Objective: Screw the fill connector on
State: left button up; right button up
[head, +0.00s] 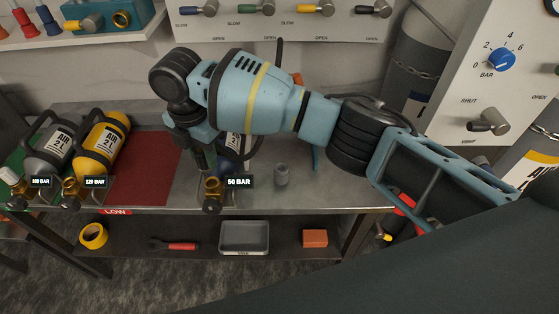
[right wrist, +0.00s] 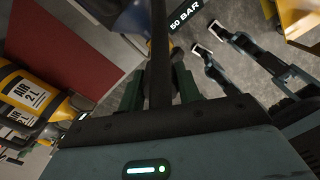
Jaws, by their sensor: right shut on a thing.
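A dark blue cylinder (head: 229,150) tagged 50 BAR lies on the bench, mostly behind my right arm. Its brass valve (head: 212,190) points to the bench's front edge. My right gripper (head: 207,163) points down just above and behind this valve. I cannot tell whether the connector touches the valve.
A grey cylinder (head: 47,152) and a yellow cylinder (head: 102,145) lie at the left, next to a red mat (head: 150,170). The lower shelf holds a grey tray (head: 244,238).

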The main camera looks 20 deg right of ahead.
jog(key=shift+r, duration=0.1)
pick_arm(q)
jog(key=shift+w+r, duration=0.15)
pick_arm(e)
jog(key=shift+f, duration=1.15)
pick_arm(q)
jog(key=shift+s+f, duration=0.25)
jog(key=shift+f, duration=0.05)
jog(key=shift+w+r, duration=0.25)
jog(key=shift+r, duration=0.1)
dwell(0.9)
